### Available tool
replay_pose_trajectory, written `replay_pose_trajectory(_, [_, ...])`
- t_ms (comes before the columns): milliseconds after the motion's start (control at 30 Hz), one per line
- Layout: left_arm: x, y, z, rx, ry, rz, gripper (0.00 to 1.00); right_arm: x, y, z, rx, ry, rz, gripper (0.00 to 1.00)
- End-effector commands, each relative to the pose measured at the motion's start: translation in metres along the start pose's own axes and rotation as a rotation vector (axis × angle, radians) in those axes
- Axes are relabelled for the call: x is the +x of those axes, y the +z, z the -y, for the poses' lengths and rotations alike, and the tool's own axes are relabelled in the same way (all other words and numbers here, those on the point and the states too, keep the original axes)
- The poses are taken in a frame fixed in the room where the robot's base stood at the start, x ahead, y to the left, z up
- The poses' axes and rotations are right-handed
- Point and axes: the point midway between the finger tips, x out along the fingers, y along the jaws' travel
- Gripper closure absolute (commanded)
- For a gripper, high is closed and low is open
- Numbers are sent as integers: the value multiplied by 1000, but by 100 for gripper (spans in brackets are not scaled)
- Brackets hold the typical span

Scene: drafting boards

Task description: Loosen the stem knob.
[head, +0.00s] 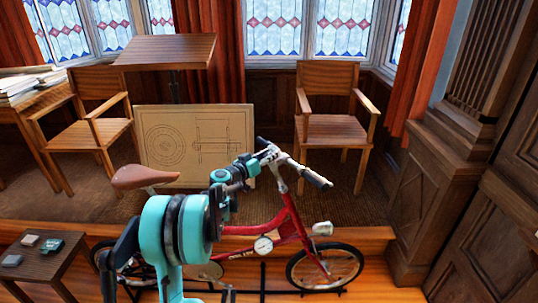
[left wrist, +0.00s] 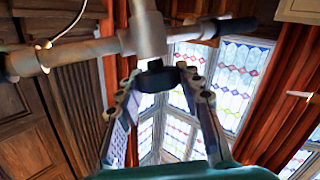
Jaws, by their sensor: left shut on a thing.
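A red bicycle (head: 290,232) stands side-on, its front wheel to the right. Its silver handlebar stem (head: 281,172) rises to handlebars with dark grips. In the left wrist view the metal stem (left wrist: 147,32) and crossbar fill the top, and a small black stem knob (left wrist: 160,78) sits at the stem's end. My left gripper (head: 264,157) reaches the stem from the left. In the left wrist view its two fingers (left wrist: 162,84) are closed on the black knob, one on each side. The knob is hidden in the head view. My right gripper is not in view.
A drawing board (head: 196,146) leans behind the bicycle. A wooden armchair (head: 335,128) stands behind the handlebars, another chair (head: 100,130) at left. A small side table (head: 40,262) with small objects is at lower left. Wood panelling (head: 440,190) bounds the right.

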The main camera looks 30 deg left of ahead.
Motion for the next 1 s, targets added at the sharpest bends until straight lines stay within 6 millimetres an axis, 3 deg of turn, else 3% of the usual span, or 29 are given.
replay_pose_trajectory(400, [0, -1, -1, -77, -261, 0, 93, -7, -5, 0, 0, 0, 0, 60])
replay_pose_trajectory(1000, [0, 0, 1, -117, -393, 1, 93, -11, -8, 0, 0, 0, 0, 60])
